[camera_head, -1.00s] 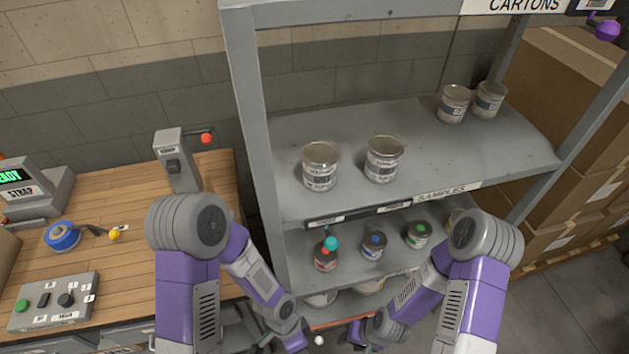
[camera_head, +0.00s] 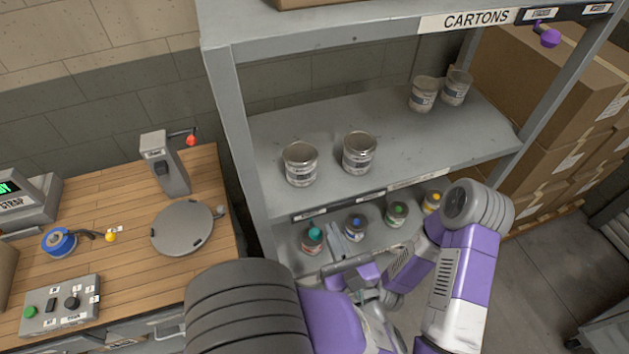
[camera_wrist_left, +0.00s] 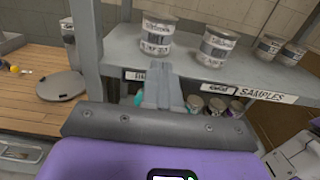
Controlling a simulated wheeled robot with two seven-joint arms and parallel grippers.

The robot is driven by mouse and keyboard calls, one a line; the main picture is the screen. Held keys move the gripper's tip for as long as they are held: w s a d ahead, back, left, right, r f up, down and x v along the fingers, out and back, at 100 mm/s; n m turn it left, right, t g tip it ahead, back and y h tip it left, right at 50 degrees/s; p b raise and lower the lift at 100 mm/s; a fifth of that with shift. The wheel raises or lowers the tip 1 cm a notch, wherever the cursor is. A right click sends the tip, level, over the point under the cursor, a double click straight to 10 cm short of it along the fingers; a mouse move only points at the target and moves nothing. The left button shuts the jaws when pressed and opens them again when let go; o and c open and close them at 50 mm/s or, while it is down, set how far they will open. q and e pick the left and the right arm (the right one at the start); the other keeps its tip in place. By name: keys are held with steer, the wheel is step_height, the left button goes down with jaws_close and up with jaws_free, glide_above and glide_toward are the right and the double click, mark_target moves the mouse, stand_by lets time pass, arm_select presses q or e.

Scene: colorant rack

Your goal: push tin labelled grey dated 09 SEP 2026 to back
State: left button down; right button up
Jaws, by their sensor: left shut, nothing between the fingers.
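Two metal tins with pale, dark-banded labels stand near the front of the upper shelf, a left one (camera_head: 300,164) and a right one (camera_head: 359,153). Two more, a left one (camera_head: 423,94) and a right one (camera_head: 456,88), stand farther right. My left gripper (camera_head: 336,236) is shut and empty, in front of the rack below the upper shelf's edge. My right gripper is hidden.
The upper shelf (camera_head: 400,140) has free room behind the two nearer tins. A rack post (camera_head: 238,140) stands left. A workbench (camera_head: 125,215) holds a round grey plate (camera_head: 182,228).

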mark_target(306, 174)
arm_select(q)
steer(key=p+x, duration=0.1)
steer(key=x, duration=1.2)
steer(key=shift+w+a+f, duration=0.15)
steer(key=shift+a, duration=0.05)
arm_select(e)
steer(key=shift+r, duration=0.8)
